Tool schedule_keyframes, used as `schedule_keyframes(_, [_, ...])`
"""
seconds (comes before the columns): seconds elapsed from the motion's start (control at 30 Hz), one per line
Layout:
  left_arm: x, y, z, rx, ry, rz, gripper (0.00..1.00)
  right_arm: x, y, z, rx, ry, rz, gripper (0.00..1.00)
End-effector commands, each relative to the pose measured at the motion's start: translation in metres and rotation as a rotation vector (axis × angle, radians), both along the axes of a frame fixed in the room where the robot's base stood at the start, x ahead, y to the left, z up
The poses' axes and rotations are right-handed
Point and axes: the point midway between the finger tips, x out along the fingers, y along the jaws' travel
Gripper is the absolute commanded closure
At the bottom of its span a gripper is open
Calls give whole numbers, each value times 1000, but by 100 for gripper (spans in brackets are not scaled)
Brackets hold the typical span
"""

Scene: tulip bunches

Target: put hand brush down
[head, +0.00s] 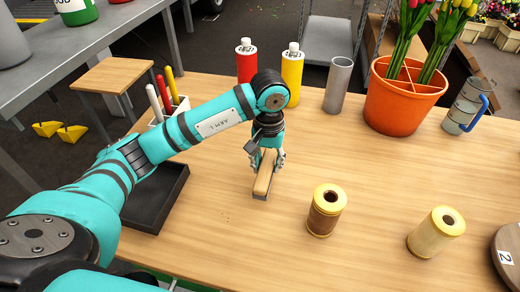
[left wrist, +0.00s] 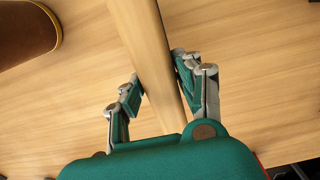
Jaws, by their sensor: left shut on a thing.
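The hand brush (head: 263,184) has a pale wooden body with a dark underside. It is over the middle of the wooden table (head: 230,240), low, and I cannot tell whether it touches the top. My left gripper (head: 267,164) points down and is shut on the brush. In the left wrist view the wooden brush handle (left wrist: 148,45) runs between the two fingers of the left gripper (left wrist: 158,88). The brush's bristles are mostly hidden. My right gripper is not in view.
A brown spool (head: 325,213) and a cream spool (head: 436,233) stand to the right. A black tray (head: 154,204) lies left. Behind are a red bottle (head: 246,64), a yellow bottle (head: 292,72), a grey cylinder (head: 338,86) and an orange tulip pot (head: 397,108).

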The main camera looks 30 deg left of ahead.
Motion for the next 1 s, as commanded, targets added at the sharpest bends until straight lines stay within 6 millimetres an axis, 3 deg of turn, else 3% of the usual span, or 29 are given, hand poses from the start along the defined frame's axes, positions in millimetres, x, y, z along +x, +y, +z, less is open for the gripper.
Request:
schedule_keyframes(0.2, [40, 35, -4, 0, 2, 5, 96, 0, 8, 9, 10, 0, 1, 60])
schedule_keyframes(0.5, [63, 55, -8, 0, 2, 2, 96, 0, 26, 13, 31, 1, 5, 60])
schedule_keyframes(0.7, [61, 53, -39, 0, 2, 0, 96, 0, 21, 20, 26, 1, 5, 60])
schedule_keyframes(1.0, [62, 54, -43, 0, -1, -1, 96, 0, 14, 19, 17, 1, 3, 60])
